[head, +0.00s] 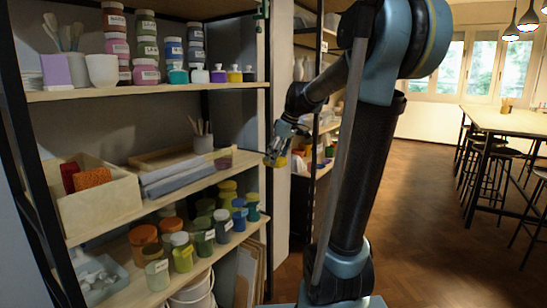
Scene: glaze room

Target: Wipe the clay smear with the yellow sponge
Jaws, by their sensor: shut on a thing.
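My gripper (280,152) is at the right end of the middle shelf (230,172), at the front edge of the shelving. It is shut on the yellow sponge (272,161), a small yellow piece showing at the fingertips. I cannot tell whether the sponge touches the shelf or hangs just in front of it. A small dark reddish patch or object (223,163) shows on the middle shelf left of my gripper. I cannot tell whether it is the clay smear, and I make out no other smear.
Jars crowd the shelves above and below. A long table (505,122) with stools is at right. The wooden floor (440,240) between is clear.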

